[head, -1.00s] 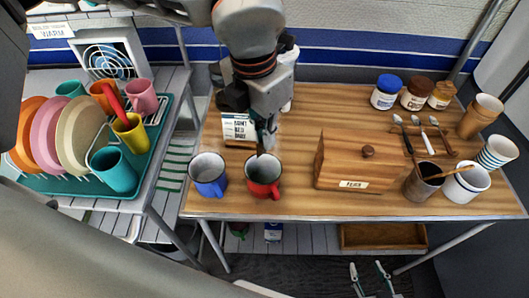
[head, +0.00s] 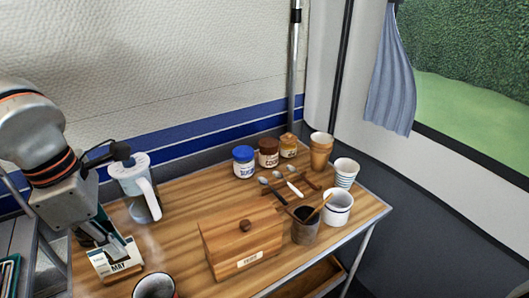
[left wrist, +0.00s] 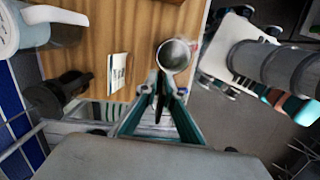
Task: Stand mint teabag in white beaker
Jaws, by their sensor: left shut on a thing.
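My left gripper (head: 120,243) is at the lower left in the head view, over the table's left end and in front of the lettered card (head: 117,262). In the left wrist view its teal fingers (left wrist: 160,100) are closed on a thin dark thing (left wrist: 160,98); I cannot read it as the mint teabag for sure. A mug (left wrist: 175,54) lies just beyond the fingertips there. My right gripper is not in view.
A wooden box (head: 238,247) stands between my gripper and the beaker. A brown cup (head: 305,228) with a wooden stick, a striped cup (head: 345,171) and a spoon rack (head: 290,188) crowd near the beaker. A white pitcher (head: 135,180) stands behind my gripper.

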